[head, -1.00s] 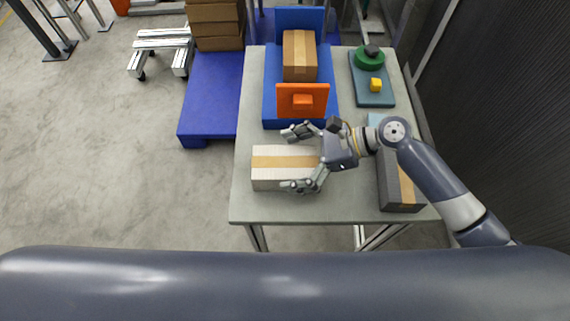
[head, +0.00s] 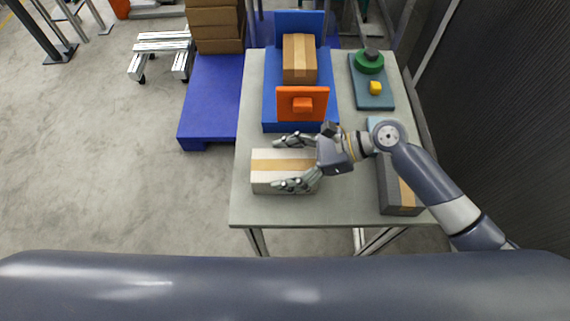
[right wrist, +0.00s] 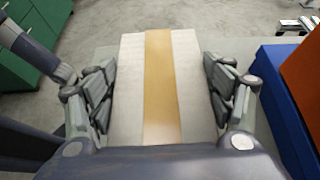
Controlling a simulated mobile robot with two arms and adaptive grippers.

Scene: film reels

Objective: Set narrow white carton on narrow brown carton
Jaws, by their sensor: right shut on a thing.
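The narrow white carton (head: 268,172), with a tan tape stripe, lies near the front left of the grey table. My right gripper (head: 280,164) reaches over it from the right, with one finger along its far side and one along its near side, shut on it. In the right wrist view the white carton (right wrist: 190,95) lies between the two fingers of the gripper (right wrist: 160,80). The carton appears low at the table; I cannot tell whether it touches it. The narrow brown carton (head: 299,60) lies in the blue fixture at the back of the table. My left gripper is out of view.
The blue fixture (head: 270,98) has a tall back wall and an orange plate (head: 302,92) at its front. A dark grey carton (head: 398,196) lies at the right. A teal board (head: 376,99) holds a green round piece and a yellow block. A blue pallet (head: 207,105) stands left.

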